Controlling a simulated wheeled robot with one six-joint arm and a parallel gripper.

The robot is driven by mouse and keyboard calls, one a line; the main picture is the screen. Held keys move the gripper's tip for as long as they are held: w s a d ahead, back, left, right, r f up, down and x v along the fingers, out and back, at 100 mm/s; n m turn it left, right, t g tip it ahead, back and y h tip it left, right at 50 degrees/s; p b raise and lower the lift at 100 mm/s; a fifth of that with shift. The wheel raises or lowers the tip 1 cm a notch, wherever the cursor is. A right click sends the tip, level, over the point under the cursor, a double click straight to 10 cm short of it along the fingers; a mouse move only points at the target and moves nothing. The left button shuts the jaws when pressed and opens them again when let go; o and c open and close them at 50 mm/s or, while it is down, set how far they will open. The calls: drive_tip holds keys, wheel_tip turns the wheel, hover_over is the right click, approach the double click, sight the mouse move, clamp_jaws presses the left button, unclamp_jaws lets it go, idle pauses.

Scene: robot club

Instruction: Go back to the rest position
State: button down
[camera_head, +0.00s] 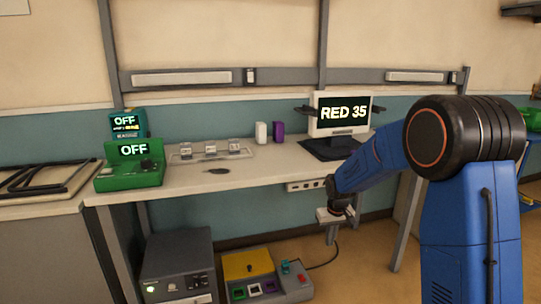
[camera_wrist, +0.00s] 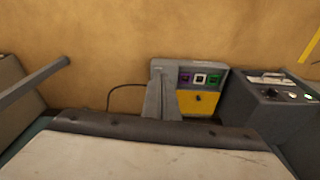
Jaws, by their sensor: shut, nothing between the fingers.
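My gripper (camera_head: 331,234) hangs pointing down in front of the workbench's front edge in the head view, at the end of my blue arm, below the tabletop level. Its fingers are shut and hold nothing. In the wrist view the closed fingers (camera_wrist: 161,98) show as a narrow grey wedge in the middle, overlapping the left part of a grey and yellow control box (camera_wrist: 205,103). My gripper looks apart from the bench and the box.
The workbench (camera_head: 240,178) carries a screen reading RED 35 (camera_head: 343,113), a green device reading OFF (camera_head: 130,165), and white and purple blocks. Below stand the control box (camera_head: 290,283) with coloured keys and a grey unit (camera_head: 178,265). A bench leg (camera_head: 407,225) stands right of my gripper.

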drive_tip(key=s+d+r+m+t, duration=0.1)
drive_tip(key=s+d+r, duration=0.1)
drive_tip(key=s+r, duration=0.75)
drive_tip(key=s+d+r, duration=0.2)
drive_tip(key=s+r, duration=0.4)
drive_tip(key=s, duration=0.6)
drive_tip(key=s+d+r+m+t, duration=0.1)
drive_tip(key=s+d+t, duration=0.1)
drive_tip(key=s, duration=2)
drive_tip(key=shift+s+d, duration=0.15)
drive_tip(key=shift+s, duration=0.1)
